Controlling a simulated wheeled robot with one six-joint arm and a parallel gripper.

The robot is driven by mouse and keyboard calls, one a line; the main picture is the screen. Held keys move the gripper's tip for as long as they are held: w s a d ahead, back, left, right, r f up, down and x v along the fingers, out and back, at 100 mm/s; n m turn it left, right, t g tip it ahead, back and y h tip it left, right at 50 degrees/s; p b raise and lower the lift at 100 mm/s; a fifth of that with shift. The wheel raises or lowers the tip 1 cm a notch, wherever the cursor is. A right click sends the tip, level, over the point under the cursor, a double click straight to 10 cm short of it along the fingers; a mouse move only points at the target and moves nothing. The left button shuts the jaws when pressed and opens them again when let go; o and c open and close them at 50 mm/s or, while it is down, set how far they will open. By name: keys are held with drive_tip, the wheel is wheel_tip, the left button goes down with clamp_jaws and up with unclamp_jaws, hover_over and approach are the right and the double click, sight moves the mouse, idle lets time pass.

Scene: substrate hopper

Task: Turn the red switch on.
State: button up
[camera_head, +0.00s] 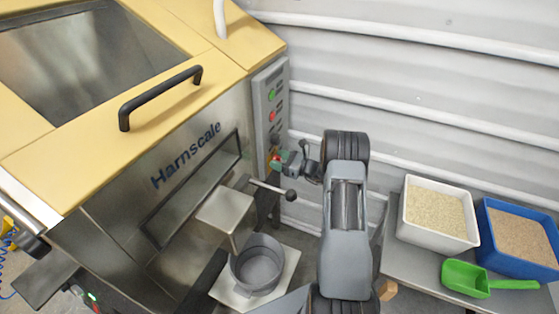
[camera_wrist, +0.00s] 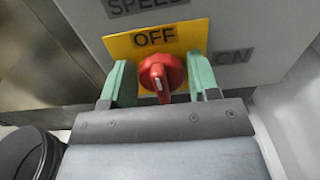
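The red switch (camera_wrist: 161,74) is a rotary knob on a yellow plate (camera_wrist: 118,46) in the wrist view. OFF is printed above it and ON to its right on the grey panel. The knob's ridge runs roughly up and down, in line with OFF. My gripper (camera_wrist: 160,80) has one green finger on each side of the knob, with a small gap showing on both sides. It is open around the knob. In the head view my gripper (camera_head: 281,161) is at the lower end of the control panel (camera_head: 264,104), and the knob is mostly hidden there.
The hopper machine (camera_head: 200,120) has a black handle (camera_head: 160,97) and a ball-ended lever (camera_head: 290,195) below my wrist. A grey pot (camera_head: 257,265) stands under the spout. A white bin (camera_head: 437,240), a blue bin (camera_head: 490,262) and a green scoop (camera_head: 465,279) are at the right.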

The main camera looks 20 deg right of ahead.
drive_tip(key=c, duration=0.5)
drive_tip(key=shift+m, duration=0.3)
drive_tip(key=m+p, duration=0.1)
drive_tip(key=m, duration=0.1)
drive_tip(key=shift+w+d+m, duration=0.1)
drive_tip(key=shift+d+m, duration=0.05)
drive_tip(key=shift+m, duration=0.25)
drive_tip(key=m, duration=0.3)
drive_tip(key=shift+w+d+m+p, duration=0.1)
drive_tip(key=shift+m+p, duration=0.2)
drive_tip(key=shift+p, duration=0.1)
drive_tip(key=m+p, duration=0.1)
drive_tip(key=m, duration=0.4)
drive_tip(key=shift+w+d+f+m, duration=0.1)
drive_tip(key=shift+m, duration=0.2)
drive_tip(key=m, duration=0.1)
drive_tip(key=m+p, duration=0.1)
drive_tip(key=m, duration=0.3)
drive_tip(key=shift+f, duration=0.25)
drive_tip(key=shift+m, duration=0.4)
